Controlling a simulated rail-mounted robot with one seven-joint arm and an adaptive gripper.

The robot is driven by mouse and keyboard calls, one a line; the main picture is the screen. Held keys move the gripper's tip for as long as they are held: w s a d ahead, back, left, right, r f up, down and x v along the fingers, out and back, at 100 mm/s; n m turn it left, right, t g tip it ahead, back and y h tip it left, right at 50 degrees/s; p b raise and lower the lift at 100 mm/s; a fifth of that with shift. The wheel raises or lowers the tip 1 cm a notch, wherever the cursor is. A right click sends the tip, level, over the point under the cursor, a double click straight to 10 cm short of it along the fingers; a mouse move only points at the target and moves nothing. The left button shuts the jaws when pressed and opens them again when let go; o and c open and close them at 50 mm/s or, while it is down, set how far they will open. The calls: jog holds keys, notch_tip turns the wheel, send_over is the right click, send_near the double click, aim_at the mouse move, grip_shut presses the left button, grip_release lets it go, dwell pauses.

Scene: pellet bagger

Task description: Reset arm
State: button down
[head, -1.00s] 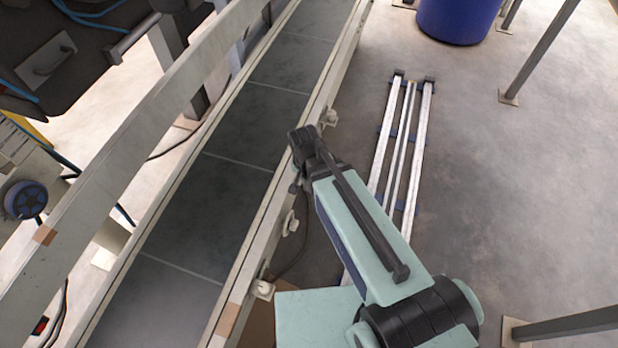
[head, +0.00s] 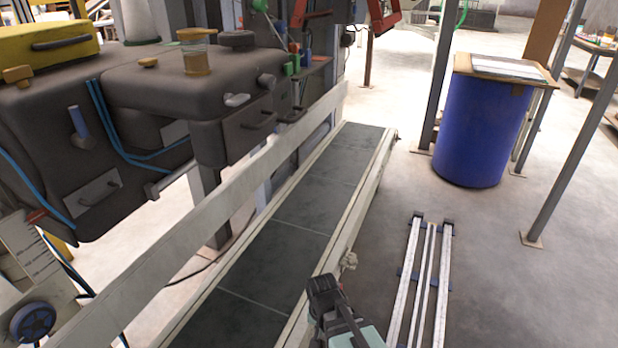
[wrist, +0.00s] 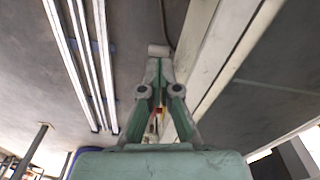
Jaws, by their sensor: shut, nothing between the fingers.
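In the wrist view, the green fingers of my gripper (wrist: 159,68) are closed together, with nothing held. They are over the grey floor, beside the pale side frame of the conveyor. In the head view, part of my teal and black arm shows at the bottom edge, just right of the conveyor (head: 275,254). The fingers cannot be made out there.
Floor rails (head: 430,285) lie right of the conveyor, and also show in the wrist view (wrist: 88,60). A blue barrel (head: 480,135) with a board on top stands beyond them, near metal posts. A dark machine (head: 190,100) stands at left.

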jog(key=s+d+f+n+g, duration=0.1)
jog(key=s+d+f+g, duration=0.4)
jog(key=s+f, duration=0.8)
jog(key=s+d+f+n+g, duration=0.1)
jog(key=s+d+f+g, duration=0.2)
jog(key=s+d+f, duration=1)
jog(key=s+a+r+p, duration=0.2)
jog(key=r+p, duration=0.4)
jog(key=r, duration=0.2)
jog(key=s+a+r+p, duration=0.2)
jog(key=a+r+p, duration=0.1)
jog(key=r+p, duration=0.4)
notch_tip(320, 180, up, 2)
jog(key=shift+r, duration=0.2)
